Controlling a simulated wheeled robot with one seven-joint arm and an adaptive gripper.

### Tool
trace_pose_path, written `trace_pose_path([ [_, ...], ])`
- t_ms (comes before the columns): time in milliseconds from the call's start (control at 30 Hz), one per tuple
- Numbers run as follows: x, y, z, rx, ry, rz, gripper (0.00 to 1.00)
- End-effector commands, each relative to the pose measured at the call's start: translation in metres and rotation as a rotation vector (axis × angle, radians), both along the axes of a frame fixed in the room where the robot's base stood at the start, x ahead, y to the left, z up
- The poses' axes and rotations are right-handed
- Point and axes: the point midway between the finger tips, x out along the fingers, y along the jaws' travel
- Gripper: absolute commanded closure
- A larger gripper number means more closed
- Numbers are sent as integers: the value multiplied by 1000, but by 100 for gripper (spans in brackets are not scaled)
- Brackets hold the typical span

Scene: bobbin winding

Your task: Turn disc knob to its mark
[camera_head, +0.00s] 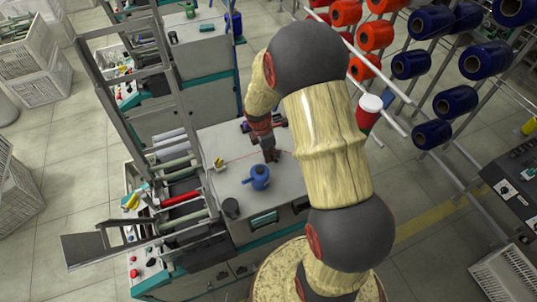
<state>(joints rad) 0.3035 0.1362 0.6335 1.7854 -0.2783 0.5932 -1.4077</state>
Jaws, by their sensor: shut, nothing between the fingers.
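My gripper (271,157) points down over the grey top of the winding machine (225,148), behind a blue jug-like object (260,184). Its fingers look shut and empty, though they are small and dark here. I cannot make out the disc knob or its mark; they may be hidden by my gripper or arm, or too small to tell. Whether my fingertips touch anything is unclear.
Rollers and a red bobbin (180,198) lie to the left. Racks of red and blue spools (433,134) stand to the right, near a dark control panel (508,190).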

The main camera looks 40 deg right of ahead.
Motion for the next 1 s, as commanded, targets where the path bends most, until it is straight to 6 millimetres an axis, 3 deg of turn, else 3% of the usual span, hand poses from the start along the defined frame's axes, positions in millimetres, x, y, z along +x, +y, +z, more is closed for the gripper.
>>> trace_pose_path([
  [433,-2,-10,7,168,-40,-5,100],
  [1000,-4,-18,8,163,-38,-1,100],
])
